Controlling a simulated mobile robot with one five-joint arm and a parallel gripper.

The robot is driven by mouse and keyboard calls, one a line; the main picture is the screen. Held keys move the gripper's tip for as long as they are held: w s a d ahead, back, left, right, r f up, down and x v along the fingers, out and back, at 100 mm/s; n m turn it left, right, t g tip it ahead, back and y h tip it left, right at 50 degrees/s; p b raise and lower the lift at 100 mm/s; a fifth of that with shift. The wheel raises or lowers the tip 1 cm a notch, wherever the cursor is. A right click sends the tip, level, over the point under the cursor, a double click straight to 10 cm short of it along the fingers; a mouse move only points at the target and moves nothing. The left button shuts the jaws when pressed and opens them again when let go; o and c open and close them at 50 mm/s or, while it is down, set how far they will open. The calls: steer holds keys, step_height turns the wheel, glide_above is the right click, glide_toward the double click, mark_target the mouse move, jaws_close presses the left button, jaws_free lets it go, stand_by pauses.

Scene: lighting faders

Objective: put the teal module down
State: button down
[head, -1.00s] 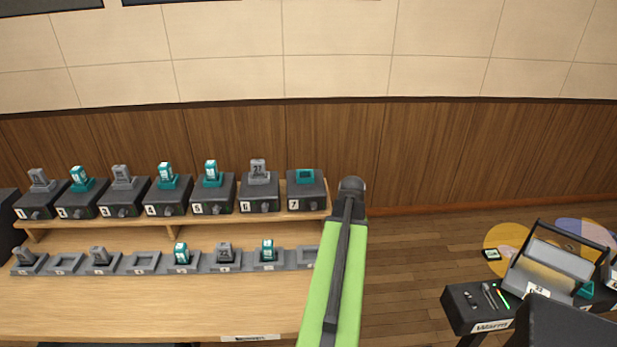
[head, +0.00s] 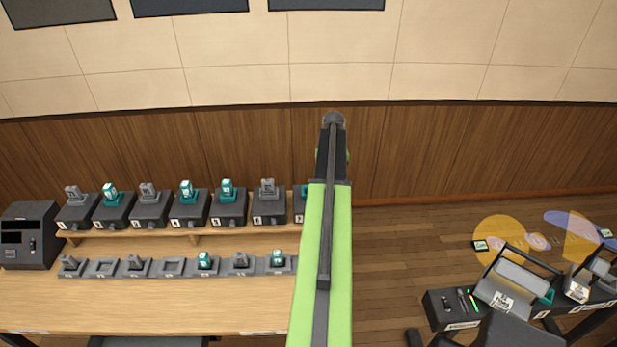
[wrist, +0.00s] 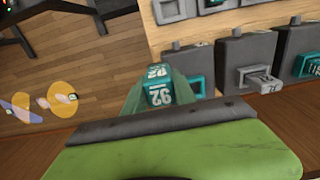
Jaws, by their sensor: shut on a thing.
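The teal module (wrist: 160,92), marked 92 in white, is in the wrist view between the two fingers of my gripper (wrist: 160,84). My gripper is shut on it and holds it up, apart from the boxes. Just right of it in that view is a black box (wrist: 205,55) with an empty teal socket (wrist: 197,86). In the head view my green arm (head: 320,260) hides the gripper and the module. Box 7 (head: 299,210) shows only its left part beside the arm.
Several black numbered boxes (head: 187,211) with grey or teal modules stand on a raised shelf. In front of them a row of grey holders (head: 172,266) has some modules and some empty slots. A dark machine (head: 28,236) stands at left. A black trolley (head: 455,308) stands right on open floor.

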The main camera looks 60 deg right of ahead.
steer(key=shift+w+d+r, duration=0.25)
steer(key=shift+w+r, duration=0.05)
steer(key=shift+r, duration=0.4)
steer(key=shift+w+d+f+b, duration=0.1)
steer(key=shift+w+f+b, duration=0.2)
steer(key=shift+w+f, duration=0.15)
steer(key=shift+w+d+f+b, duration=0.6)
steer(key=shift+w+f+b, duration=1.1)
steer(key=shift+f+b, duration=0.15)
steer(key=shift+w+d+f+b, duration=0.6)
steer(key=shift+w+f+b, duration=1.1)
steer(key=shift+f+b, duration=0.1)
steer(key=shift+w+d+f+b, duration=0.6)
steer(key=shift+w+f+b, duration=1.1)
steer(key=shift+f+b, duration=0.15)
steer(key=c, duration=1)
jaws_free()
steer(key=shift+r, duration=0.1)
steer(key=shift+r, duration=0.1)
step_height(320, 180, up, 12)
steer(key=p, duration=1.2)
steer(key=shift+r+p, duration=0.15)
steer(key=shift+p, duration=0.2)
